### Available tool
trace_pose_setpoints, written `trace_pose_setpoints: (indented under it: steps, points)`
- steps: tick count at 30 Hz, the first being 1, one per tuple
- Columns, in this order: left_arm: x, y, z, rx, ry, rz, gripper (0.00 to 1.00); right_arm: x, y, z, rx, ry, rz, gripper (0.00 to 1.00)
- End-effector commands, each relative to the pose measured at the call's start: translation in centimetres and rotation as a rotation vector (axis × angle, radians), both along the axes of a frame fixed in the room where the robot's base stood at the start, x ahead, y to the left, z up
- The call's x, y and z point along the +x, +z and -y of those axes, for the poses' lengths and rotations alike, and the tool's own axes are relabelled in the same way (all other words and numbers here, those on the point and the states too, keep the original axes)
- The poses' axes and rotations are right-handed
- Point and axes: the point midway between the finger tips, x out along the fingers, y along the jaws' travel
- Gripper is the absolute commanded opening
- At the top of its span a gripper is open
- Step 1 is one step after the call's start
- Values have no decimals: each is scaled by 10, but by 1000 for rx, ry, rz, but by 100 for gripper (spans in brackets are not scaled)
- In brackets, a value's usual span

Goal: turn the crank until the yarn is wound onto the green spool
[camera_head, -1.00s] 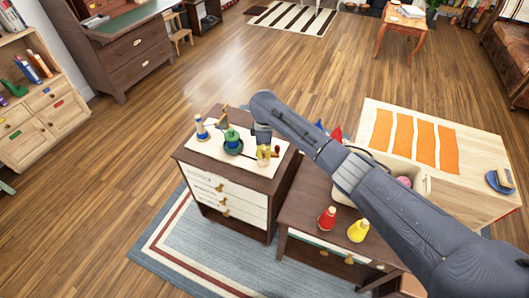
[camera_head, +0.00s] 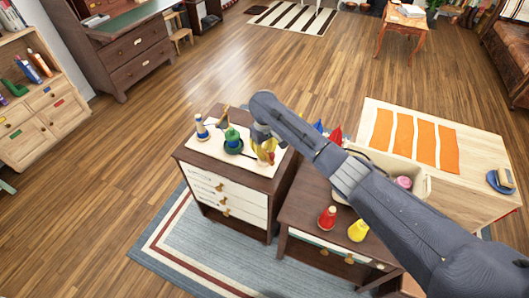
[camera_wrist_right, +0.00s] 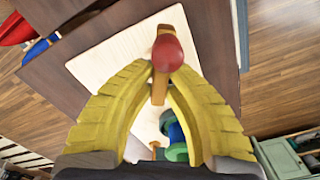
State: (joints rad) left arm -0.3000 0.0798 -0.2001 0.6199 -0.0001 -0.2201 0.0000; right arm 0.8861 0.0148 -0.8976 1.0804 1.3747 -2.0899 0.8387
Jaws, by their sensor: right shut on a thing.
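The green spool (camera_head: 232,143) stands upright on a pale board (camera_head: 258,174) on top of a dark cabinet. Blue shows between its green ends in the right wrist view (camera_wrist_right: 176,152). A spool with blue on it (camera_head: 201,129) stands to its left. My right gripper (camera_head: 265,152) is just right of the green spool. In the right wrist view its yellow fingers (camera_wrist_right: 163,78) are shut on the crank, a wooden bar with a red knob (camera_wrist_right: 168,52). Fingers and wrist hide most of the crank in the head view. My left gripper is out of view.
A lower dark table (camera_head: 300,215) to the right bears a red bottle-shaped piece (camera_head: 327,218), a yellow one (camera_head: 359,231) and a pale box (camera_head: 418,189). A wooden table with orange strips (camera_head: 421,143) stands behind. The floor left of the cabinet is clear.

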Motion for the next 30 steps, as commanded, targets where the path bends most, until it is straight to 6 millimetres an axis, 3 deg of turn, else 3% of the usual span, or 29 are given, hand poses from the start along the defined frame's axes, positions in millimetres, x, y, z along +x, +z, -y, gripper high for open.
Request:
trace_pose_setpoints:
  steps: [30]
  points:
    - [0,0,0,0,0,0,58,-2,-1,-5,1,-954,-3,0]
